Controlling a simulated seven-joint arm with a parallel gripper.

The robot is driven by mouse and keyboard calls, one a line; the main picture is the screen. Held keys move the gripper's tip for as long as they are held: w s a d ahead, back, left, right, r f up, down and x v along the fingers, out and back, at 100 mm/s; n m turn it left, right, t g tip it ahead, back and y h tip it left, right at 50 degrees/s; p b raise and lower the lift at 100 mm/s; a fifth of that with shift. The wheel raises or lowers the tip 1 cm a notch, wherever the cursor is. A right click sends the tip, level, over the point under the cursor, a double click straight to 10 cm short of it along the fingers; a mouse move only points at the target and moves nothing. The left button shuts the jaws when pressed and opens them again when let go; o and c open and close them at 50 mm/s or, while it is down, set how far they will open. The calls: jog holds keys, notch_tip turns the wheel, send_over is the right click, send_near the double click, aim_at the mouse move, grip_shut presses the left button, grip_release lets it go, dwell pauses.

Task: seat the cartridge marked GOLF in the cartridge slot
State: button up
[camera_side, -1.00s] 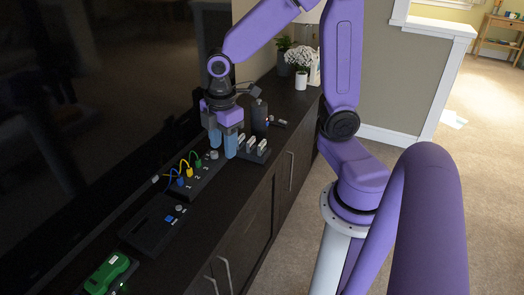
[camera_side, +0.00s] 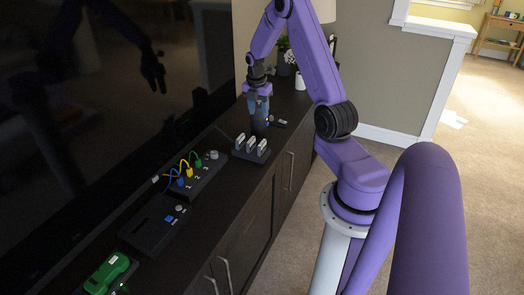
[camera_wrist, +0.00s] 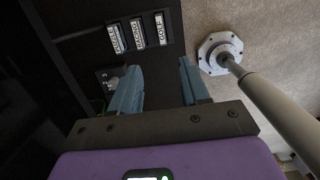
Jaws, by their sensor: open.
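The cartridge marked GOLF (camera_wrist: 162,28) stands at the right end of a row of three pale-labelled cartridges in a dark rack (camera_side: 249,155). In the side view the three cartridges show in the rack, but their marks are too small to read. My gripper (camera_side: 259,112) is beyond the rack, towards the far end of the cabinet. In the wrist view my gripper (camera_wrist: 160,88) is open, with nothing between its blue fingers, and the rack is above the fingertips in the picture. A low black unit (camera_side: 150,227) nearer the camera may hold the cartridge slot; I cannot make out its opening.
A panel (camera_side: 205,177) with blue, yellow and green cables and a grey knob lies between the rack and the black unit. A green device (camera_side: 108,272) is at the near end. A large dark screen (camera_side: 90,110) runs along the left.

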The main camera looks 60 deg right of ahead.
aim_at(262, 143)
jog(key=f, duration=0.4)
jog(key=d+f, duration=0.1)
jog(key=f, duration=0.3)
jog(key=d+f, duration=0.1)
jog(key=f, duration=0.3)
jog(key=shift+s+d+f, duration=0.1)
jog(key=shift+s+d, duration=0.05)
jog(key=shift+s, duration=0.05)
jog(key=shift+w+d+f, duration=0.1)
jog(key=shift+d+f, duration=0.05)
jog(key=shift+f, duration=2.55)
grip_shut()
